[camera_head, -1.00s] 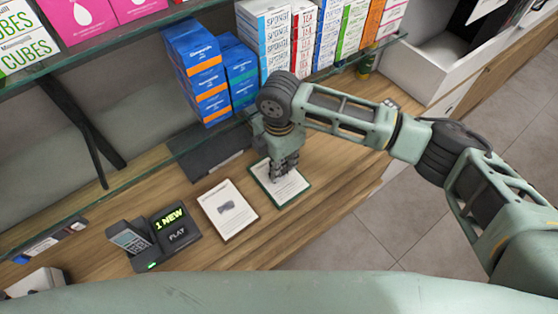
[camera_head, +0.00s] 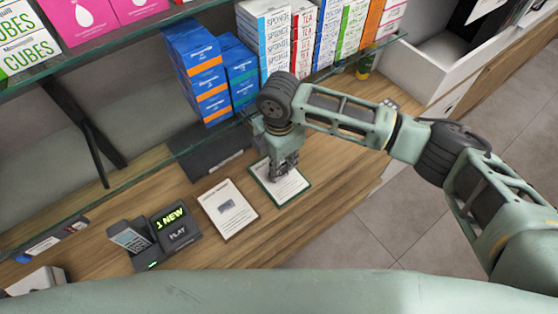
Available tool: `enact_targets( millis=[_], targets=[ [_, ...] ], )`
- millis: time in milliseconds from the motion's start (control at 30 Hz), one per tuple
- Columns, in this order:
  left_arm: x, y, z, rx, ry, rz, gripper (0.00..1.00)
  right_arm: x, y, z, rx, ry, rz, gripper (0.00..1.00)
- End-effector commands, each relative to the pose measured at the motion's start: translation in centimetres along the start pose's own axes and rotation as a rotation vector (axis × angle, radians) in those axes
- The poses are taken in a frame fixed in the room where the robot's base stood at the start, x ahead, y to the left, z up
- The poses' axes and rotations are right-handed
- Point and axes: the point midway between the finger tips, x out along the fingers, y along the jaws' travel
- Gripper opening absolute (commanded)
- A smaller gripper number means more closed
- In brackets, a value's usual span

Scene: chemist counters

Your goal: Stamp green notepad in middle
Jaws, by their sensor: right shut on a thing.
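The green notepad (camera_head: 291,190), a white sheet with a dark green border, lies on the wooden counter. My right gripper (camera_head: 283,172) points down over its upper middle part. Its fingers are together, and the thing held between them is hidden by the gripper. I cannot tell whether the held thing touches the paper. No separate stamp can be made out. My left gripper is out of view.
A brown-edged notepad (camera_head: 228,209) lies just left of the green one. Further left stands a black phone terminal (camera_head: 155,237). A dark flat pad (camera_head: 210,150) lies behind. Stacked boxes (camera_head: 205,75) stand on the glass shelf above. The counter right of the notepad is clear.

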Motion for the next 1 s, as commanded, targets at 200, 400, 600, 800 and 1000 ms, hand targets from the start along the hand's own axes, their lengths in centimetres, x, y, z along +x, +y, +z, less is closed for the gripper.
enact_targets(
  millis=[200,400,600,800,1000],
  targets=[
    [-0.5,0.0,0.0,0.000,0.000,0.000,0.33,-0.3,-0.2,-0.1,0.000,0.001,-0.005,0.04],
    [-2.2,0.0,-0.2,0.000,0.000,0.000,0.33,-2.0,-0.1,0.0,0.000,0.000,-0.003,0.04],
    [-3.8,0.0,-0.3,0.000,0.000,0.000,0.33,-3.6,-0.1,0.0,0.000,0.000,-0.003,0.04],
    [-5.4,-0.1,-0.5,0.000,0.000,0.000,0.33,-5.2,-0.1,0.0,0.000,0.000,-0.002,0.04],
    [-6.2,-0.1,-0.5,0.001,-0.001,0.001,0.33,-6.7,0.0,0.0,0.000,0.001,-0.001,0.04]
  ],
)
